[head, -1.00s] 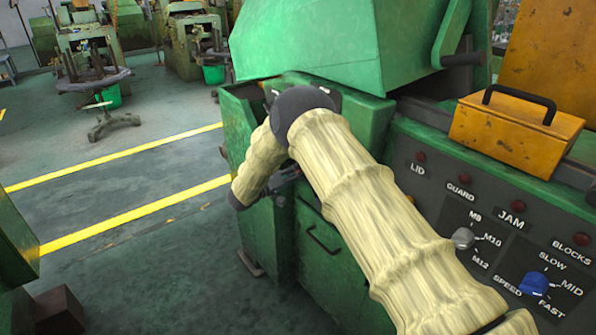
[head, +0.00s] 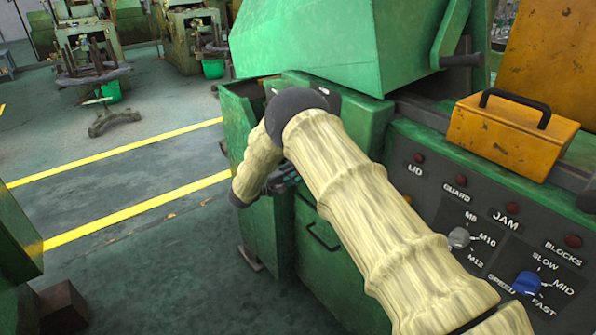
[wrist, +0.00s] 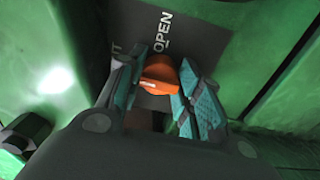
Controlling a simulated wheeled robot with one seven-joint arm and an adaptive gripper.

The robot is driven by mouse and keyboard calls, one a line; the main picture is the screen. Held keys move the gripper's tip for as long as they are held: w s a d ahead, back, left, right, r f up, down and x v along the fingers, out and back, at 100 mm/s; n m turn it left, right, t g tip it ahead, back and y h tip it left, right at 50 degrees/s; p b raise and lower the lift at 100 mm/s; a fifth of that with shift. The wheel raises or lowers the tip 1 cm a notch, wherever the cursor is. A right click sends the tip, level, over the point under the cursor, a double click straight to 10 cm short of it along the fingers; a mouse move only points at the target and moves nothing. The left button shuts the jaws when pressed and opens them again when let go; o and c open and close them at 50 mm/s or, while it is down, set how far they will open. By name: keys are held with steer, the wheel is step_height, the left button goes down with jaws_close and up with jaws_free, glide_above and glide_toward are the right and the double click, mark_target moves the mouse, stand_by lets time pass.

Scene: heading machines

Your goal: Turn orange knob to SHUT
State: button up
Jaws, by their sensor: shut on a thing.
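The orange knob (wrist: 158,72) shows in the wrist view, on a dark plate (wrist: 205,35) with a white OPEN label above it. Part of a second label, ending in "UT", shows left of the knob, partly covered by a finger. My gripper (wrist: 160,90) has its teal finger pads on both sides of the knob and is shut on it. I cannot tell exactly where the knob points.
Green machine walls stand close on both sides in the wrist view. In the head view, a control panel (head: 420,200) has a grey knob (head: 459,238) and a blue knob (head: 527,282). An orange box (head: 510,135) sits above it. Open floor lies left.

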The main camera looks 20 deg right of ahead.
stand_by(0.4)
steer(key=o, duration=1)
steer(key=shift+a, duration=0.1)
steer(key=shift+o, duration=0.2)
steer(key=v, duration=1.2)
